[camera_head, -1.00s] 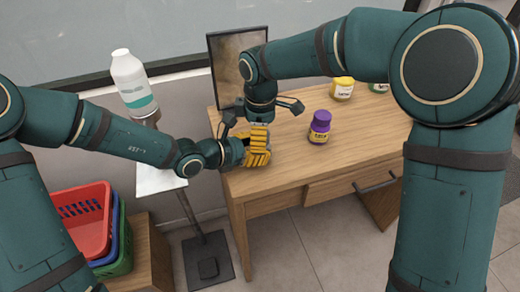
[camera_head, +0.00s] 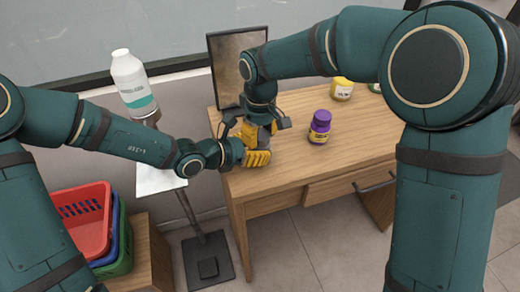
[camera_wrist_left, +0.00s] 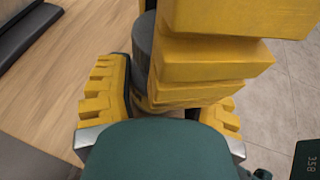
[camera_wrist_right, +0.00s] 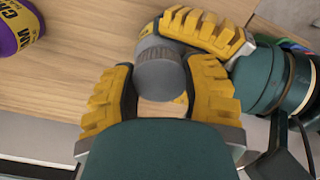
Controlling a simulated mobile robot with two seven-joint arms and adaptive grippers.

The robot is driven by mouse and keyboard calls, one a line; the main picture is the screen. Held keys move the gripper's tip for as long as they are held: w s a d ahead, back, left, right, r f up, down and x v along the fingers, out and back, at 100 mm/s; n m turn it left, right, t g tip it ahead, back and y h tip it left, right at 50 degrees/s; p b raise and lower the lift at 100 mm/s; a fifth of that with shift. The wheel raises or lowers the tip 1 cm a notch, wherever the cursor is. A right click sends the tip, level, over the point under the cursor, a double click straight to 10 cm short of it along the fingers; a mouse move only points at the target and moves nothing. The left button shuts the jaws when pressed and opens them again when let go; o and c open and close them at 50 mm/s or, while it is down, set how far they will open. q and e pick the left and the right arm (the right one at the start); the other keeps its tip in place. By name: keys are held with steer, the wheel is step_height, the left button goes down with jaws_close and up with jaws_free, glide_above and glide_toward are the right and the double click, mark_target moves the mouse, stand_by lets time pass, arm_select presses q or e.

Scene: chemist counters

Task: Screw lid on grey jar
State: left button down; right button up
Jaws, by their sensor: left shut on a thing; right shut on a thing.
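The grey jar (camera_wrist_right: 152,46) stands at the desk's left end, largely hidden by fingers. My left gripper (camera_head: 257,156) is shut on it from the side; its grey side also shows in the left wrist view (camera_wrist_left: 143,42). The ridged grey lid (camera_wrist_right: 163,76) is at the jar's top, in line with it. My right gripper (camera_head: 258,136) is above the left one, shut on the lid from above. In the right wrist view, its yellow fingers are on both sides of the lid. I cannot tell how far the threads are engaged.
A purple-lidded jar (camera_head: 320,127) stands on the wooden desk (camera_head: 285,165) just right of my grippers. A yellow jar (camera_head: 342,89) is farther back. A dark-framed panel (camera_head: 238,70) stands close behind. A white bottle (camera_head: 133,84) is at the left. The desk's front right is clear.

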arm_select(q)
steer(key=shift+f, duration=0.1)
arm_select(e)
steer(key=m, duration=0.2)
steer(key=shift+m, duration=0.4)
steer(key=o, duration=1.3)
steer(key=shift+o, duration=0.2)
steer(key=shift+s, duration=0.1)
steer(key=shift+r, duration=0.1)
arm_select(q)
steer(key=shift+a, duration=0.1)
arm_select(e)
steer(key=shift+r, duration=0.3)
arm_select(q)
steer(key=shift+s+f, duration=0.1)
steer(key=shift+f, duration=0.05)
arm_select(e)
step_height(320, 180, up, 11)
steer(key=shift+r, duration=0.2)
steer(key=shift+d, duration=0.1)
